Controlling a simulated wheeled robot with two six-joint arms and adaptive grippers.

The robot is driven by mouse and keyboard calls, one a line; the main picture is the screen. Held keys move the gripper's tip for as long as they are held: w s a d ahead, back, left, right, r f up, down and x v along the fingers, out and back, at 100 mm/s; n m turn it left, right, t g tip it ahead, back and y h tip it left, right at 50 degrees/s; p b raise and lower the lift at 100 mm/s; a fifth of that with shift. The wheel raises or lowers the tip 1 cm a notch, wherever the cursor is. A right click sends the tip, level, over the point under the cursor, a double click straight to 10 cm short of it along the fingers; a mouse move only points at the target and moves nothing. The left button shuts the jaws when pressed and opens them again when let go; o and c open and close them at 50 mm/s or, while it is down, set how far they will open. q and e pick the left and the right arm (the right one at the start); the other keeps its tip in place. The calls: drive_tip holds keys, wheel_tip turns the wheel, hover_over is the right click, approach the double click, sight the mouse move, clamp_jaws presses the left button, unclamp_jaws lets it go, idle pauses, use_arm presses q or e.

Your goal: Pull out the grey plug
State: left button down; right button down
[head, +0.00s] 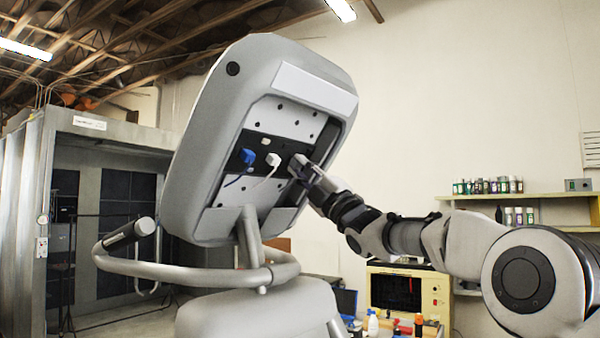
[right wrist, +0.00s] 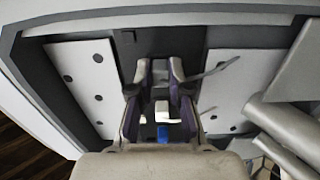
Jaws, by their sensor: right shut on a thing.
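The console (head: 262,65) of the elliptical shows its open back with a dark socket strip. A blue plug (head: 248,156) and a white plug (head: 273,160) sit in the strip with their cables hanging; both also show in the right wrist view, the white one (right wrist: 162,111) nearer the fingers than the blue one (right wrist: 163,133). My right gripper (head: 298,166) is at the right end of the strip, shut on the grey plug, which its fingers (right wrist: 160,75) mostly hide. A thin grey cable (right wrist: 216,71) runs out beside the fingers. My left gripper is not in view.
The console's raised rim surrounds the recess, with pale perforated panels (right wrist: 85,80) on either side of the strip. The grey handlebars (head: 190,272) and support post stand below. Shelves with bottles (head: 490,187) and a yellow cabinet (head: 408,292) are behind.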

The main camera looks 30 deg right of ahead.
drive_tip(key=shift+s+d+f+b, duration=0.1)
drive_tip(key=shift+s+f+b, duration=0.2)
drive_tip(key=shift+f+b, duration=0.3)
drive_tip(key=shift+s, duration=0.15)
drive_tip(key=shift+r, duration=0.1)
drive_tip(key=c, duration=1.1)
unclamp_jaws()
drive_tip(key=v, duration=0.7)
drive_tip(key=shift+s, duration=0.15)
drive_tip(key=shift+d, duration=0.1)
